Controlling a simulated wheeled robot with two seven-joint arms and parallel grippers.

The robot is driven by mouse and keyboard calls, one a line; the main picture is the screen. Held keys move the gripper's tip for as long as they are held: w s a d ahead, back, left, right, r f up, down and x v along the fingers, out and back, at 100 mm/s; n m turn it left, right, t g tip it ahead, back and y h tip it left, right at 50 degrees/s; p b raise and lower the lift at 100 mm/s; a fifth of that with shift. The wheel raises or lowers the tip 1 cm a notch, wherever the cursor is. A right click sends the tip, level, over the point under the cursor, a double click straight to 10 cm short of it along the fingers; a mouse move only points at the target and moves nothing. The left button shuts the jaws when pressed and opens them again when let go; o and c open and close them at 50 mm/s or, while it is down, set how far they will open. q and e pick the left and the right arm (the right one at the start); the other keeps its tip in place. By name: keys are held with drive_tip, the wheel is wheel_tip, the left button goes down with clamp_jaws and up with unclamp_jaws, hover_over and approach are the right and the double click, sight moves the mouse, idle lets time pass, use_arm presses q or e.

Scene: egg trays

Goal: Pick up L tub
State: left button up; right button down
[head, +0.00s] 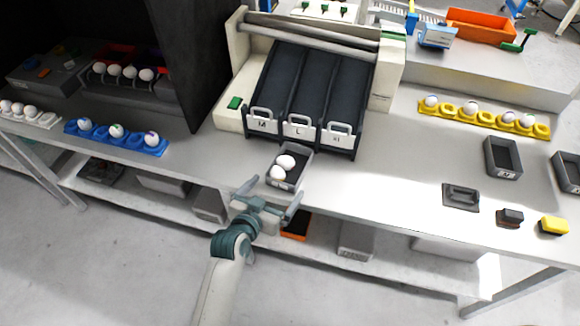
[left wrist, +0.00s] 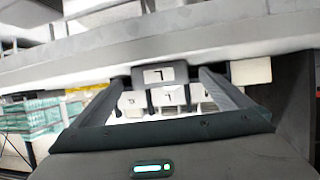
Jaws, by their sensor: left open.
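The L tub (head: 303,167) is a small dark grey tub with white eggs (head: 285,162) in it. It stands at the front edge of the bench, below the middle chute marked L (head: 299,131). My left gripper (head: 272,193) is open in front of the tub, its fingers spread towards it. In the left wrist view a dark plate with a white label (left wrist: 157,76), its letter upside down, shows between the open fingers (left wrist: 160,85). I see nothing held between the fingers. My right gripper is not in view.
The chutes (head: 315,85) stand just behind the tub. Blue (head: 75,127) and yellow (head: 485,116) egg trays lie left and right. Another grey tub (head: 490,160) and a yellow block (head: 553,226) are at right. A lower shelf (head: 330,238) runs under the bench.

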sight(279, 184)
use_arm(q)
drive_tip(key=p+x, duration=0.1)
drive_tip(key=x, duration=0.1)
drive_tip(key=shift+w+d, duration=0.2)
drive_tip(key=shift+w, duration=0.15)
drive_tip(key=shift+w+d+f, duration=0.15)
drive_tip(key=shift+w+f, duration=0.15)
drive_tip(key=shift+w, duration=0.05)
drive_tip(key=shift+c, duration=0.5)
drive_tip(key=c, duration=1.2)
drive_tip(key=shift+r, duration=0.2)
